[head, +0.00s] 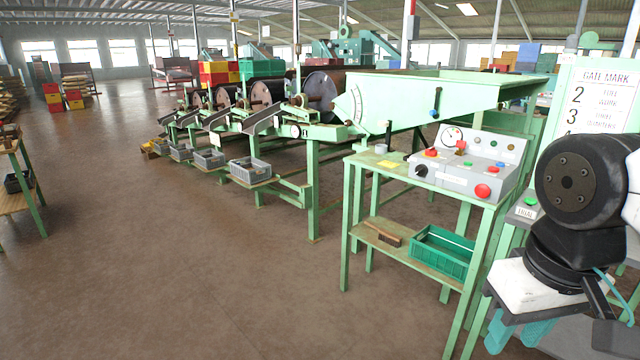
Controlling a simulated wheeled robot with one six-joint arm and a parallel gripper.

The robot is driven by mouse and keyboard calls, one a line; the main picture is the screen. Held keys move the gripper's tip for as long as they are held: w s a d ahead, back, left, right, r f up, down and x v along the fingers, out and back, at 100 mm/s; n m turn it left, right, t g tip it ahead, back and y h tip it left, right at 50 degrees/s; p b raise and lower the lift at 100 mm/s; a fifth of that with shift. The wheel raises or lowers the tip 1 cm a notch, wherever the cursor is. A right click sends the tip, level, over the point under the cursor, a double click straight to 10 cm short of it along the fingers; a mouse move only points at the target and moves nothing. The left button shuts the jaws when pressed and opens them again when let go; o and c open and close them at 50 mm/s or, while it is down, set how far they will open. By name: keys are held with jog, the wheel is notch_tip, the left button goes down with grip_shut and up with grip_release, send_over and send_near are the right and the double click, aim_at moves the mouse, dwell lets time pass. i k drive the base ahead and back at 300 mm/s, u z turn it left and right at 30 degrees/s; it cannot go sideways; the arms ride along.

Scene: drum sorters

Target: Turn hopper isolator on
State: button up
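The control box (465,165) is grey with a sloped face and sits on a green stand. A black rotary knob (421,171) is on its front left. No label naming the hopper isolator can be read, so I cannot tell which control it is. A red button (482,191) is at the front right, and smaller red, yellow and green buttons and a round gauge (452,137) are behind. The green hopper (440,98) stands behind the box. My gripper (520,336), with teal fingers, is low at the right, apart from the box; its opening is unclear.
The stand's lower shelf holds a green crate (442,254) and a brush (383,234). A small box with a green button (527,206) stands right of the stand, near my arm. A white sign board (598,98) is behind my arm. Open brown floor (180,270) lies left.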

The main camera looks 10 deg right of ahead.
aim_at(430, 152)
jog(key=z, duration=0.5)
jog(key=i, duration=2.3)
jog(key=z, duration=0.6)
